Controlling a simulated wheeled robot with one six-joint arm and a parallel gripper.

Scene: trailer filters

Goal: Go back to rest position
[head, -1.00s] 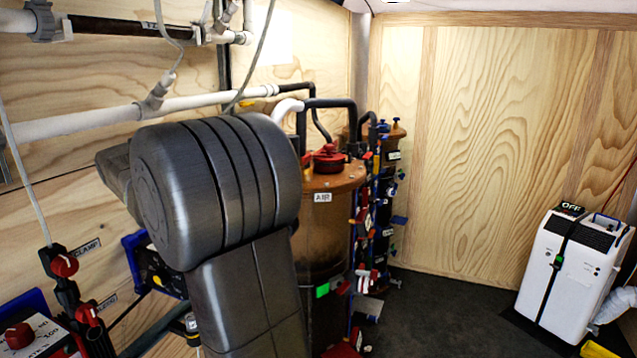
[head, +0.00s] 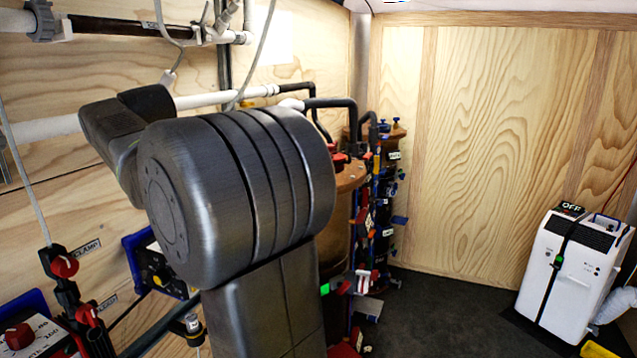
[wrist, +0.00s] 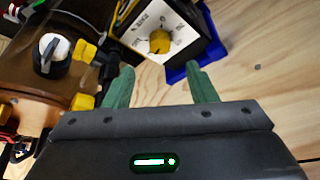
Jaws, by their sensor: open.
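My gripper (wrist: 160,92) shows in the wrist view with its two green fingers spread apart and nothing between them. Beyond the fingers is a dial box (wrist: 162,30) with a white face and a yellow knob, in a blue bracket (wrist: 195,70) on the plywood wall. A brown cylinder with a black and white knob (wrist: 54,55) and yellow fittings is to the left. In the head view my arm fills the centre left, and my gripper is hidden behind it.
A brown filter tank (head: 340,215) with pipes stands just behind my arm. White pipes (head: 205,100) run along the left wall. Red-handled valves (head: 65,265) are at the lower left. A white portable unit (head: 570,265) stands at the right. Dark floor (head: 440,310) between is clear.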

